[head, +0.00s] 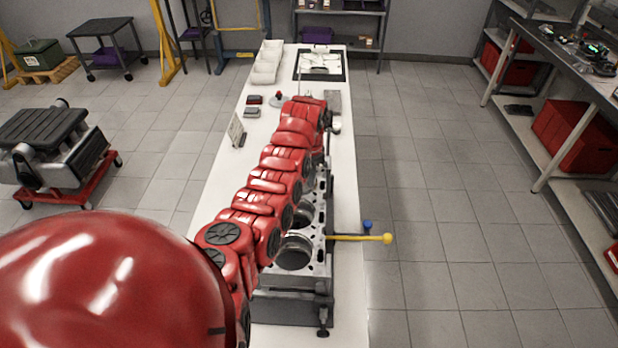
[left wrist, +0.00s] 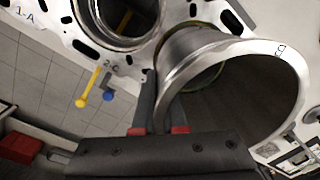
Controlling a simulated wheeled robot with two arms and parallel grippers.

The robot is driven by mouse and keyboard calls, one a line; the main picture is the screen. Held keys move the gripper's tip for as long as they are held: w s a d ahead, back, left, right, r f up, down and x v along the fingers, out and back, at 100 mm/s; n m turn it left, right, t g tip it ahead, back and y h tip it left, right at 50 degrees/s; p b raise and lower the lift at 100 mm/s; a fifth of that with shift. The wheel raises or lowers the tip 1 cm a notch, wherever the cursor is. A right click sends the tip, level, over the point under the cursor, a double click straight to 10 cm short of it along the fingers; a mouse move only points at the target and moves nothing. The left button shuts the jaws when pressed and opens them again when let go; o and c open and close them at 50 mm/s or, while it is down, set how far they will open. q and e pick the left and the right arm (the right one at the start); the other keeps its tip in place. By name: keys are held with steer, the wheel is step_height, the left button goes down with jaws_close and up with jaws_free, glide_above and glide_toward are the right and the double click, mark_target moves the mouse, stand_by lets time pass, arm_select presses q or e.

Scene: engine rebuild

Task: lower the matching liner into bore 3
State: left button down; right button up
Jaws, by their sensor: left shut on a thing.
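The grey engine block (head: 312,272) stands on the white bench, with round open bores (head: 293,252) in its top. In the left wrist view its deck (left wrist: 60,22) carries the marks 1-A and 2-C, beside an open bore (left wrist: 128,18). My left gripper (left wrist: 162,108) is shut on the liner's wall. The liner's far end is at the deck; I cannot tell whether it is inside a bore. My red left arm hides much of the block in the head view.
A yellow-knobbed handle (head: 362,238) and a blue knob (head: 367,225) stick out right of the block. White bins (head: 266,62), a dark-framed tray (head: 320,64) and small parts (head: 256,110) lie farther along the bench. The floor to the right (head: 430,200) is clear.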

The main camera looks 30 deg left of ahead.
arm_select(q)
steer(key=shift+f+b, duration=0.5)
steer(key=shift+f, duration=0.45)
steer(key=shift+f, duration=0.1)
steer(key=shift+f+b, duration=0.3)
steer(key=shift+f, duration=0.1)
steer(key=c, duration=0.9)
jaws_free()
step_height(320, 180, up, 18)
steer(key=b, duration=0.3)
steer(key=shift+d+f, duration=0.25)
steer(key=shift+d, duration=0.1)
steer(key=shift+s, duration=0.1)
